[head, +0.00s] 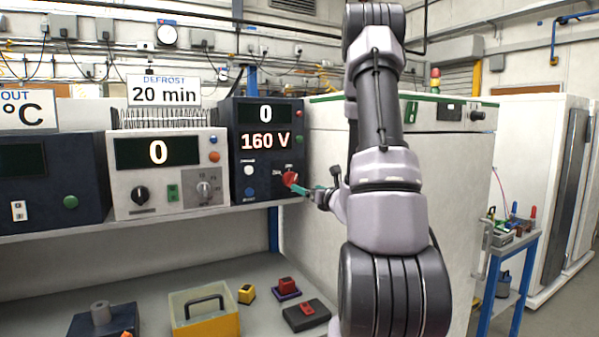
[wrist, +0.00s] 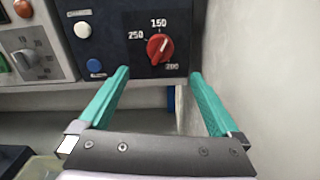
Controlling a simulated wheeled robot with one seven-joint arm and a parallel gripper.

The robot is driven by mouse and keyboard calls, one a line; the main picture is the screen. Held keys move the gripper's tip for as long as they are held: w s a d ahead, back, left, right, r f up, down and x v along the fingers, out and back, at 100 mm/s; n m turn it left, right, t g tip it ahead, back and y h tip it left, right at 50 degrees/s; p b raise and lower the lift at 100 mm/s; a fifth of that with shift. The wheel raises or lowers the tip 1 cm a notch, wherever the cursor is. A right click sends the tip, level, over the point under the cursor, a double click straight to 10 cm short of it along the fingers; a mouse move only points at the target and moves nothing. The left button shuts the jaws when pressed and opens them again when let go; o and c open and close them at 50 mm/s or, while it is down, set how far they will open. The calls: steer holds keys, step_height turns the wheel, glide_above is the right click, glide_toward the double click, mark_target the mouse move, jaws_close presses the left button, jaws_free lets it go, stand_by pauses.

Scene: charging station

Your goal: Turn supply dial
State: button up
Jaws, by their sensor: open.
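The supply dial is a red knob (head: 290,178) on the lower right of the dark supply box (head: 246,166), whose displays read 0 and 160 V. In the wrist view the red knob (wrist: 160,48) has the marks 250, 150 and 200 around it, and its white pointer line is tilted toward the upper right. My gripper (head: 300,190) has teal fingers and is at the box's front, close to the knob. In the wrist view my gripper (wrist: 160,75) is open and empty, its fingertips apart to the left and right below the knob. Contact with the panel cannot be told.
A white and a blue button (wrist: 96,66) sit left of the knob. A beige unit (head: 165,172) with its own dials stands left of the supply box on the shelf. A tall white cabinet (head: 460,190) stands close on the right. Several small items lie on the lower bench.

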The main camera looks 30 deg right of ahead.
mark_target(294, 182)
steer(key=w+n, duration=0.1)
steer(key=w, duration=0.4)
steer(key=w+n, duration=0.2)
steer(key=w, duration=0.4)
steer(key=shift+a, duration=0.1)
steer(key=c, duration=1.4)
